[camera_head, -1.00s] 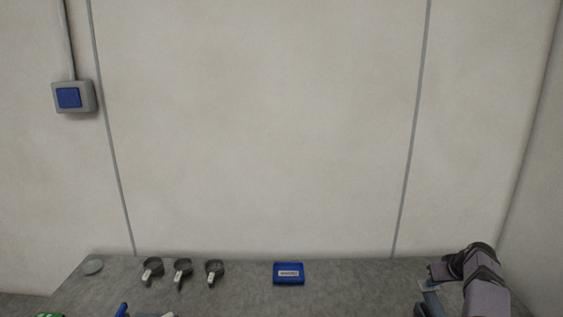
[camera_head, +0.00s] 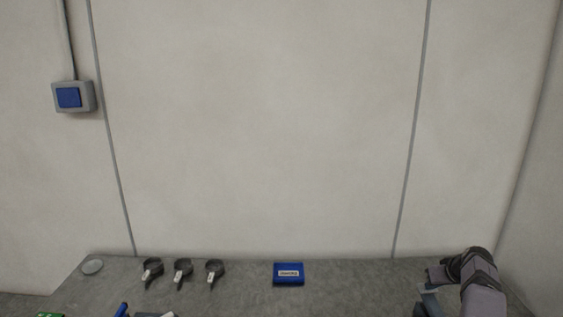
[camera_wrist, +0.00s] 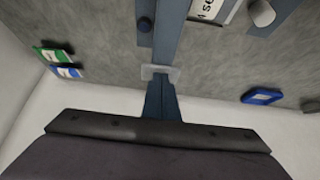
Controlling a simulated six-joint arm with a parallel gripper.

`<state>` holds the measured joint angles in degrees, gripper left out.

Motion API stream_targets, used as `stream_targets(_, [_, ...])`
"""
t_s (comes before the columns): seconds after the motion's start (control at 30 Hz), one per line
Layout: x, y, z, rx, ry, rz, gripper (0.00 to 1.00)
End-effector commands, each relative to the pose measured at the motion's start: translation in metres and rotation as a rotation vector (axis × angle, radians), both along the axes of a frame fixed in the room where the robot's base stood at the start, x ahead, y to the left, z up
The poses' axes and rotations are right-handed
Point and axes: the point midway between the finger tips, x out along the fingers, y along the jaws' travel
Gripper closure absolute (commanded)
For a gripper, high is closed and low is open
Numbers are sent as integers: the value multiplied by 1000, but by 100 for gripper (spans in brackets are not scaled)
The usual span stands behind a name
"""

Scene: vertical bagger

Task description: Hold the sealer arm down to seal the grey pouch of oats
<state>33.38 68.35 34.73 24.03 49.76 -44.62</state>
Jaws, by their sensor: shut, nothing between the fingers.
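In the wrist view my gripper (camera_wrist: 160,86) is shut and empty, its fingers reaching up from the dark gripper body. Its tips are at a pale cross-piece (camera_wrist: 172,72) on a long blue-grey bar (camera_wrist: 165,42), which appears to be the sealer arm. I cannot tell for sure whether they touch. In the head view the pale piece (camera_head: 429,291) shows small at the lower right, beside my dark wrist. I cannot make out the grey pouch of oats in either view.
A blue box (camera_head: 289,274) lies on the grey bench (camera_head: 350,285), with several dark scoops (camera_head: 183,270) to its left. Green (camera_wrist: 54,55) and blue packets (camera_wrist: 66,72) lie left in the wrist view.

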Motion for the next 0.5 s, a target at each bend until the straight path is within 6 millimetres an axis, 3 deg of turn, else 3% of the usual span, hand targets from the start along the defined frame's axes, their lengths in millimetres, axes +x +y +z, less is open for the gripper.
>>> stream_targets(0.5, [1,0,-10,1,2,1,100])
